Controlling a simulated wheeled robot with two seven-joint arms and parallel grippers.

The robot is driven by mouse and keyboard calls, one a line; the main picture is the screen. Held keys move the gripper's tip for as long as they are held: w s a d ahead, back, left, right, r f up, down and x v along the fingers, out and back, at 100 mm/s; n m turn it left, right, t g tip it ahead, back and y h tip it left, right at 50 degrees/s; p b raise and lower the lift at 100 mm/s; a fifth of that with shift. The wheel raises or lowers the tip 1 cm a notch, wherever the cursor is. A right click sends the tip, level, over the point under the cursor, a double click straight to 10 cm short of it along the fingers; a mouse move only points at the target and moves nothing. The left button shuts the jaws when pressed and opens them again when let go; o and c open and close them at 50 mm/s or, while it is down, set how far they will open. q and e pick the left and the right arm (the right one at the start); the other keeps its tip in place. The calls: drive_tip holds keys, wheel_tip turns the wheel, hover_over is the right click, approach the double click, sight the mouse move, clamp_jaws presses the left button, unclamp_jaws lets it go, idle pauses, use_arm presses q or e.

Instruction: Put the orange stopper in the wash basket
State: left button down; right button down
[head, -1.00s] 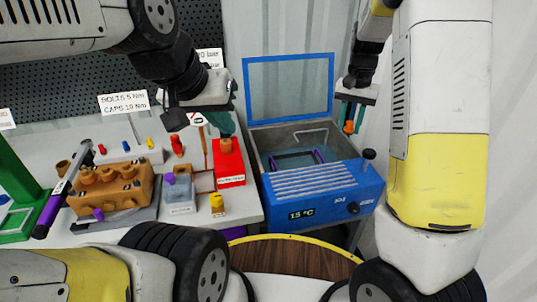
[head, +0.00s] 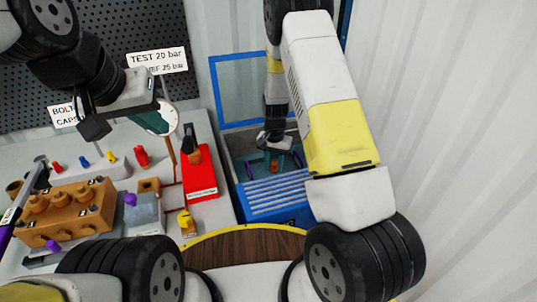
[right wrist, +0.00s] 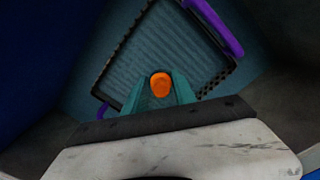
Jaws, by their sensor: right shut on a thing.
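The orange stopper (right wrist: 160,84) is between the teal fingers of my right gripper (right wrist: 160,92), which is shut on it. In the head view my right gripper (head: 272,168) is down inside the blue washer's tank, and the stopper is hard to make out. The wash basket (right wrist: 122,52), a dark-rimmed mesh tray with purple handles, lies below the stopper in the right wrist view. A purple handle (head: 249,170) shows beside my gripper in the head view. I cannot tell whether the stopper touches the basket floor. My left gripper (head: 155,122) is above the bench, its fingers partly hidden.
The washer (head: 270,200) has its blue-framed lid (head: 237,88) raised behind the tank. A red box (head: 200,175) stands on the bench to its left, with a brown pump block (head: 65,212) and several small coloured parts farther left. A white wall closes off the right.

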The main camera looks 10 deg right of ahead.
sight(274, 169)
drive_tip(key=shift+f, duration=1.45)
drive_tip(key=shift+f, duration=0.1)
drive_tip(key=c, duration=1)
unclamp_jaws()
